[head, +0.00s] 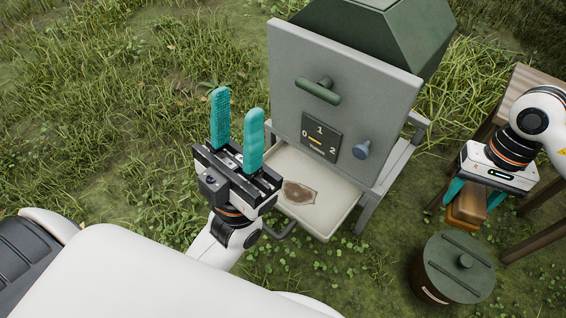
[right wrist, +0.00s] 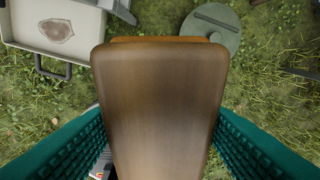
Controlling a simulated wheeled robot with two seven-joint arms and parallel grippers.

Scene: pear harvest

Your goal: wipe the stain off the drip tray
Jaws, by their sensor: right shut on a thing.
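The pale drip tray (head: 334,207) sticks out below the grey front panel of a machine. A brown stain (head: 298,193) lies on its floor, and it also shows at the upper left of the right wrist view (right wrist: 54,31). My right gripper (head: 476,200) is shut on a brown wood-like block (head: 466,208) with an orange layer beneath. The block (right wrist: 160,95) fills the middle of the right wrist view. It is held in the air, right of the tray and apart from it. My left gripper (head: 238,108) is open and empty, fingers up, left of the tray.
The grey panel (head: 345,65) carries a green handle (head: 318,92), a numbered dial plate (head: 320,137) and a blue-grey knob (head: 361,150). A lidded green bin (head: 450,268) stands below my right gripper. A wooden table (head: 535,85) is at the right. Grass surrounds everything.

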